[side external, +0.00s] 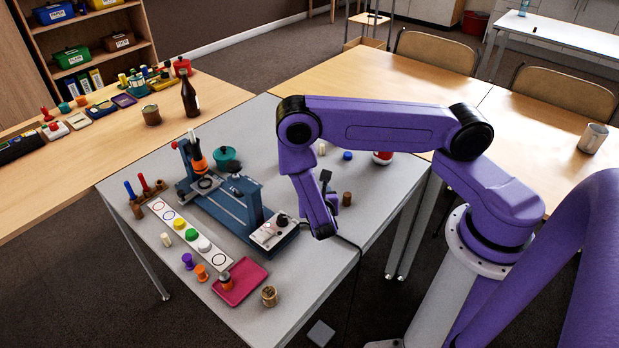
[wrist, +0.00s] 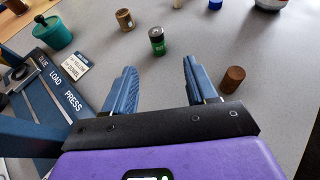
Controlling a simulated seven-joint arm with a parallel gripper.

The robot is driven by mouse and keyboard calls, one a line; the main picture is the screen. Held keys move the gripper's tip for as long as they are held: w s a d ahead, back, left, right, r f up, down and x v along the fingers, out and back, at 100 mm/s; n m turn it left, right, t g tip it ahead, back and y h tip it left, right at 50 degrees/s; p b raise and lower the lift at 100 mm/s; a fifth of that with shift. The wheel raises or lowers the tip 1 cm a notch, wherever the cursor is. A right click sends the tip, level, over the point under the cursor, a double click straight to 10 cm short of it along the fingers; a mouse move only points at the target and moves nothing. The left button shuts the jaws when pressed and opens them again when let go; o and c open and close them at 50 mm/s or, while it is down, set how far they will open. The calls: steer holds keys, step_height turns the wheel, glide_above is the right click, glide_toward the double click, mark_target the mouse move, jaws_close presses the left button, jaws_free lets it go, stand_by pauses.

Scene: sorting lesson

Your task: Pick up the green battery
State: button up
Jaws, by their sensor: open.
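In the side external view my gripper (side external: 326,183) is low over the right part of the table. I cannot make out the battery there; my arm likely covers it.
A brown cork-like cylinder (wrist: 232,79) stands just right of the right finger. A tan cylinder (wrist: 124,19) stands beyond the battery to the left. A teal pot (wrist: 55,32) and the blue press (side external: 228,200) are on the left. Table between fingers and battery is clear.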

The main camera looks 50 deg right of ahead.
steer(key=x, duration=0.7)
steer(key=shift+w+r+x, duration=0.1)
steer(key=shift+x, duration=1.4)
steer(key=shift+w+r+x, duration=0.15)
steer(key=shift+x, duration=1.4)
steer(key=shift+a, duration=0.15)
steer(key=c, duration=1.1)
